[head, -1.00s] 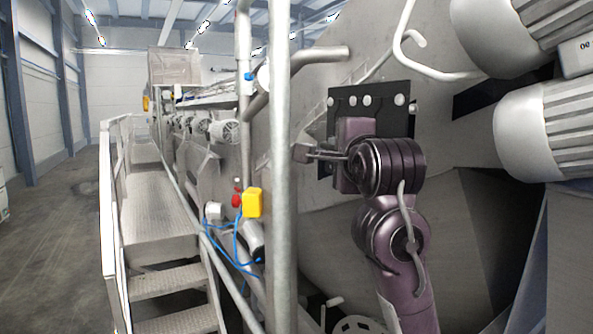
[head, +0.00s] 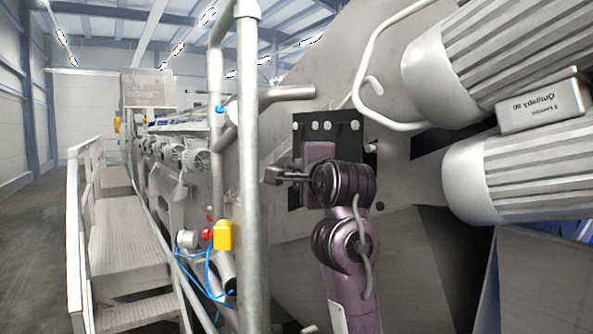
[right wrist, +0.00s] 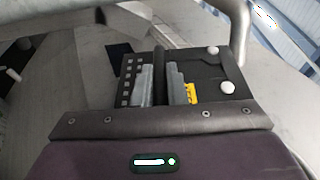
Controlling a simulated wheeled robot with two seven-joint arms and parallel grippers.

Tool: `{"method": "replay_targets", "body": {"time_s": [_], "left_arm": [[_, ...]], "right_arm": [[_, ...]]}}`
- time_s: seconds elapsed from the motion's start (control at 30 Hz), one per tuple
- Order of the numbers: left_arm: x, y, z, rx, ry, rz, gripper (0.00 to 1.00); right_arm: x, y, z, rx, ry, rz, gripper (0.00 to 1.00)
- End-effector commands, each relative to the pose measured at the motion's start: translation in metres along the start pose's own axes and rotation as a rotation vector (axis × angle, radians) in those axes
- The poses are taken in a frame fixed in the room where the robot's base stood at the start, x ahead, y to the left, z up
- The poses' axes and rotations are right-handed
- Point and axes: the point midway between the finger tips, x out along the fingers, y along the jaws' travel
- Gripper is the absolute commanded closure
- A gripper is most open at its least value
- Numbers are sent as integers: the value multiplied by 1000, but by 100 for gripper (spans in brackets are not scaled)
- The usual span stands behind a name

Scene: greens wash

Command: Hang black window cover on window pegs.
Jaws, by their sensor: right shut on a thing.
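The black window cover (head: 341,130) is a flat dark panel with a row of pale round spots along its top, in front of the grey machine wall. I cannot tell whether those spots are holes or peg heads. In the right wrist view my right gripper (right wrist: 161,80) is shut on a dark upright strip of the cover (right wrist: 206,73). White rounded knobs (right wrist: 228,88) show at the cover's right side. My left gripper is not in view.
A vertical grey pole (head: 248,170) stands left of my right arm. Large ribbed motors (head: 520,170) jut out at the right. A bent pipe (head: 365,75) is above the cover. A walkway with steps (head: 125,240) lies at the left.

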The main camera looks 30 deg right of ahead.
Motion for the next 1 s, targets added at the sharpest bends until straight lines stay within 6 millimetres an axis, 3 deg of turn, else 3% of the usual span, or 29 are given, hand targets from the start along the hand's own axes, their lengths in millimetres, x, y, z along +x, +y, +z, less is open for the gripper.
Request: {"method": "replay_targets", "body": {"time_s": [0.5,1.0], "left_arm": [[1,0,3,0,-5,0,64],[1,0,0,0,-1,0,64]], "right_arm": [[11,-1,-38,1,0,-1,100],[14,-1,-46,-1,0,-1,100]]}}
